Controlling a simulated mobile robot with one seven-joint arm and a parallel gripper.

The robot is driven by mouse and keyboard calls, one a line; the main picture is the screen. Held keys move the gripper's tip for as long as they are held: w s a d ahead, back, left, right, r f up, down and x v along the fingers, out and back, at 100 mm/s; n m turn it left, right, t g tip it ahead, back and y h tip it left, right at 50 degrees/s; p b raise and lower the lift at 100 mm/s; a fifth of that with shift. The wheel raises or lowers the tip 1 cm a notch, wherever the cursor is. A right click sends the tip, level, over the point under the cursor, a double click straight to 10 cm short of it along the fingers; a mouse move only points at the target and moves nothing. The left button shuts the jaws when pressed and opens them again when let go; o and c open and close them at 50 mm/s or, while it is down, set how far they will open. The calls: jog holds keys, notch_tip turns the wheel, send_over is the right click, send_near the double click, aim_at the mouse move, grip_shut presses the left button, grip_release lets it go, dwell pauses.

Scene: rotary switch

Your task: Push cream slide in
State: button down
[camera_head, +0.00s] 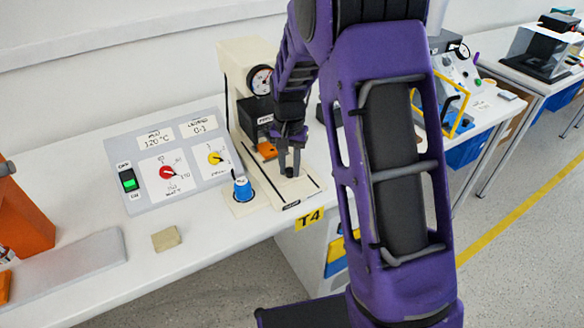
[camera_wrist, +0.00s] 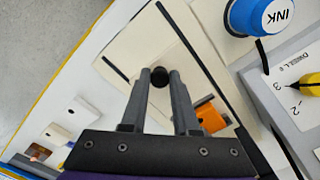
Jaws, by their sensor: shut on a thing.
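The cream slide (camera_head: 300,190) lies flat between black rails at the foot of the cream press (camera_head: 236,65), on the white bench. In the wrist view the slide (camera_wrist: 140,42) is a pale plate with a round black knob (camera_wrist: 160,79) on it. My gripper (camera_head: 290,172) is low over the slide, in front of the press's dark head (camera_head: 256,114). In the wrist view my gripper (camera_wrist: 160,76) is shut on the black knob, one finger on each side. The slide's end towards the press is partly hidden by my fingers.
A blue ink pot (camera_head: 242,189) stands close left of the slide. A grey control panel (camera_head: 150,195) with red and yellow dials is further left. An orange part (camera_head: 267,150) sits under the press head. A beige block (camera_head: 166,238) lies near the bench's front edge.

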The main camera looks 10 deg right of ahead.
jog(key=c, duration=0.7)
grip_release()
jog(key=shift+s, duration=0.1)
jog(key=shift+o, duration=0.2)
notch_tip(320, 180, up, 18)
jog(key=p, duration=0.2)
jog(key=shift+f+p, duration=0.25)
jog(key=shift+p, duration=0.15)
